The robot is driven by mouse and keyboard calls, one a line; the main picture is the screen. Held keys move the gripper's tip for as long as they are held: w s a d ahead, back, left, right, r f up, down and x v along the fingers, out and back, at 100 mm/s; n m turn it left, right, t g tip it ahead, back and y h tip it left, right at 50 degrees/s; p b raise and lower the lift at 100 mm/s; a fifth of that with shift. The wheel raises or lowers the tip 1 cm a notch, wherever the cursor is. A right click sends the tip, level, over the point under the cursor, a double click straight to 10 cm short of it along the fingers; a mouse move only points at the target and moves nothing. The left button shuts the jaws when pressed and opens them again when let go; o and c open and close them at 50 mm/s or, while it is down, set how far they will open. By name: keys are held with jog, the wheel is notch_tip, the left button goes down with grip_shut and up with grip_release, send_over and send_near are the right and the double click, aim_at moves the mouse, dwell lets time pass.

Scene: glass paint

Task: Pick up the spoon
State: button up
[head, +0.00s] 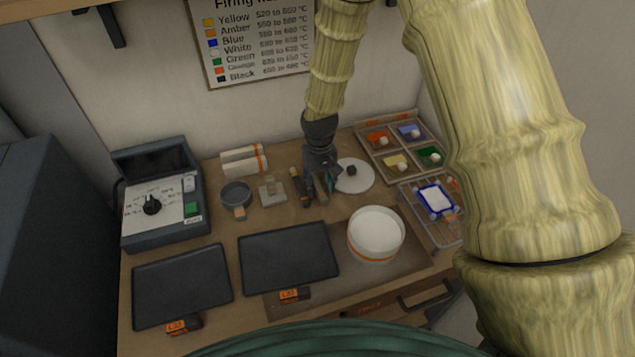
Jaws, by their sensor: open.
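My gripper (318,194) points down over the middle of the workbench and is open. Its dark fingers are low, close to the tabletop, between a small brown upright item (298,184) and a white round lid (354,176). A small teal piece (330,183) shows at the right finger; I cannot tell what it belongs to. I cannot make out a spoon clearly; the fingers cover part of the bench there.
A grey round dish (236,193) and a small pale block (271,191) stand left of my gripper. A white tub (376,234) is in front right. A divided colour tray (381,163), a wire rack (447,234), two dark plates (182,285) (288,256) and a control box (134,224) surround it.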

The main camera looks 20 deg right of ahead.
jog(key=shift+w+f, duration=0.5)
jog(key=shift+f, duration=0.05)
jog(key=shift+s+r, duration=0.25)
jog(key=shift+s, duration=0.1)
jog(key=shift+s+r, duration=0.1)
jog(key=c, duration=0.3)
jog(key=shift+w+f, duration=0.2)
jog(key=shift+w, duration=0.05)
grip_shut()
jog(key=shift+s, duration=0.1)
jog(key=shift+r, duration=0.1)
jog(key=shift+r+b, duration=0.65)
jog(key=shift+r, duration=0.15)
jog(key=shift+r+b, duration=0.5)
jog(key=shift+r, duration=0.3)
jog(key=s+a+b, duration=0.1)
jog(key=s+a, duration=0.1)
jog(key=s, duration=0.3)
jog(key=s+a+r+b, duration=0.1)
jog(key=s+b, duration=0.1)
jog(key=s, duration=0.3)
jog(key=s+a+b, duration=0.2)
jog(key=s, duration=0.3)
jog(key=shift+a+r, duration=0.35)
jog(key=shift+r, duration=0.05)
